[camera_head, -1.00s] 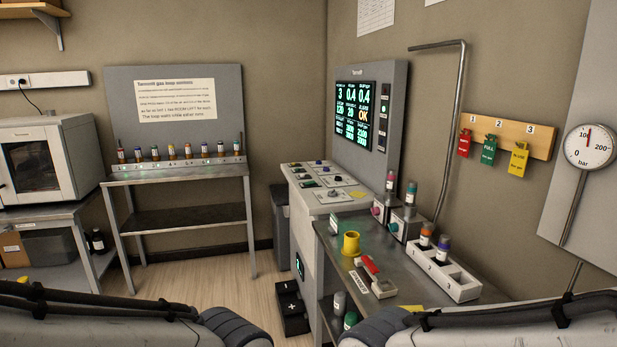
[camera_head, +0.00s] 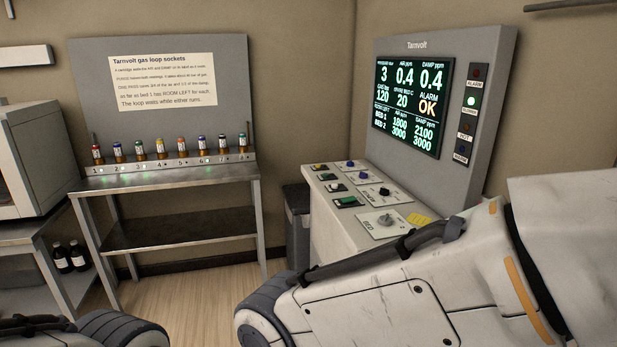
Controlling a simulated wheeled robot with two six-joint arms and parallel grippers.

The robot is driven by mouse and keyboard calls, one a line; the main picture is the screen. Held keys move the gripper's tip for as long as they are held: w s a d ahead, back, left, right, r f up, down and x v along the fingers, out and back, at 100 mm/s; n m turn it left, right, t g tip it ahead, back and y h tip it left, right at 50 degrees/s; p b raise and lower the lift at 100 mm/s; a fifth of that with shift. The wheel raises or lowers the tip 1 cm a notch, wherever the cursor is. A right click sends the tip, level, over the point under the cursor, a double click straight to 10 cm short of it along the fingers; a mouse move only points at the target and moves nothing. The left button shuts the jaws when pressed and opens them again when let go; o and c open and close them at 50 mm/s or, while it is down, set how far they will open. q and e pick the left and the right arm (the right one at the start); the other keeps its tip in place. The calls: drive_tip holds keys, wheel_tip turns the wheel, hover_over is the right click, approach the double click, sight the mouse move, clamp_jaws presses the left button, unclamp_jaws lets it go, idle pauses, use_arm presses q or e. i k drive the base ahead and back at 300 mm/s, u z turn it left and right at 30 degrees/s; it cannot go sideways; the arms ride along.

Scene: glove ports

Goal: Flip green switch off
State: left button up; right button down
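The sloped control console (camera_head: 325,222) stands right of centre under the wall display. A small switch plate with a green part (camera_head: 349,201) is on its near left side, and I take it for the green switch. Its lever position is too small to tell. Neither of my grippers is in view. My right arm fills the lower right, in front of the console's near end. Part of my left arm shows at the bottom left.
Other small switches and a larger grey knob (camera_head: 385,219) share the console top. The display (camera_head: 412,105) reads OK, with one green lamp (camera_head: 471,101) lit beside it. A metal rack with several vials (camera_head: 160,149) stands at the left. Floor shows between rack and console.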

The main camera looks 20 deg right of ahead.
sight(351, 199)
drive_tip(key=z, duration=0.15)
drive_tip(key=i, duration=1.75)
drive_tip(key=z, duration=0.3)
